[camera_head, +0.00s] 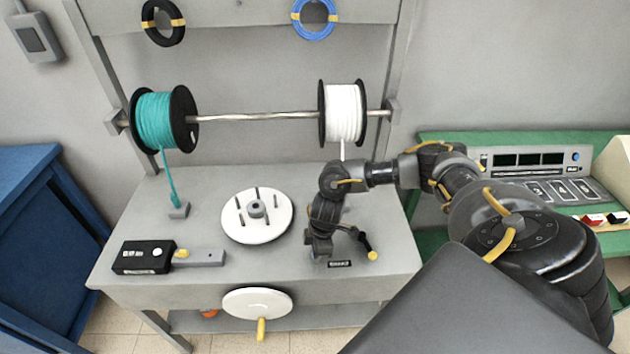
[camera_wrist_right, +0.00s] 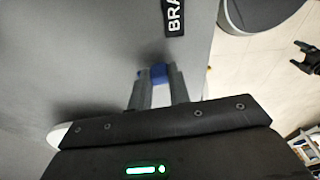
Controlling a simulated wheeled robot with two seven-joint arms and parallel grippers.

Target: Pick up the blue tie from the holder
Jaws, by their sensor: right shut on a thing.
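My right gripper (camera_head: 318,256) is low over the front right part of the grey workbench (camera_head: 385,285), with its arm coming in from the right. In the right wrist view, my right gripper (camera_wrist_right: 156,76) is shut on the blue tie (camera_wrist_right: 158,71), a small blue piece showing between the two grey fingertips. The holder is hidden or cannot be told apart, and I cannot tell whether the tie is clear of the bench. In the head view the tie is hidden by the gripper. My left gripper is not in view.
A white pegged disc (camera_head: 275,228) lies left of the gripper. A yellow-tipped black handle (camera_head: 372,254) is close on its right. Teal (camera_head: 155,120) and white (camera_head: 344,112) spools hang above. A black box (camera_head: 143,257) sits front left. A green bench (camera_head: 440,155) stands right.

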